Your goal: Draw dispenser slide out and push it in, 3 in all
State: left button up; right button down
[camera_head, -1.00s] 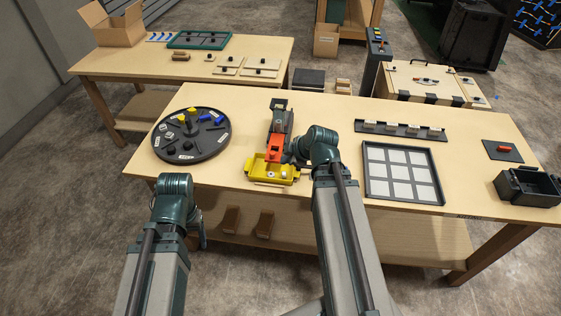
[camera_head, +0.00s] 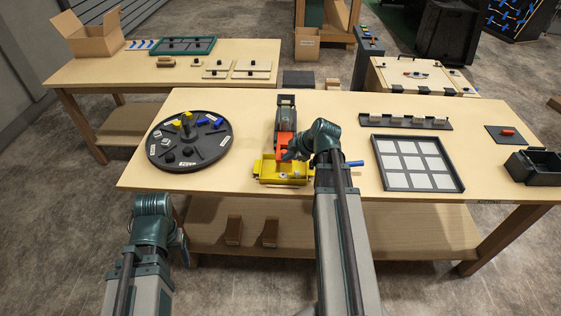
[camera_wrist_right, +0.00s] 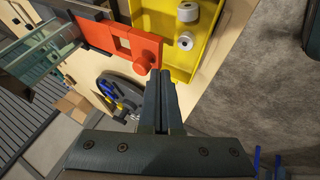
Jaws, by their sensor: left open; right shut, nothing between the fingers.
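The dispenser (camera_head: 285,112) stands upright on the near table, with its orange slide (camera_head: 284,140) pointing toward me over the yellow tray (camera_head: 268,179). In the right wrist view the slide (camera_wrist_right: 119,42) has a square window and a round knob at its end. Two white ring-shaped pieces (camera_wrist_right: 186,12) lie in the yellow tray. My right gripper (camera_wrist_right: 164,73) is shut and empty, its tips close beside the knob; I cannot tell if they touch it. My left gripper (camera_head: 182,248) hangs low before the table's front edge, mostly hidden by its arm, and is open.
A round black turntable (camera_head: 189,162) with blue and yellow pieces stands left of the dispenser. A black tray with white squares (camera_head: 460,184) lies to the right. A blue bar (camera_head: 354,163) shows just right of my right arm. A black bin (camera_head: 534,180) is at far right.

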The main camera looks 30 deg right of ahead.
jog(key=shift+w+d, duration=0.15)
jog(key=shift+w, duration=0.1)
send_near(282, 137)
jog(key=x, duration=0.4)
jog(key=shift+f, duration=0.15)
dwell(0.3)
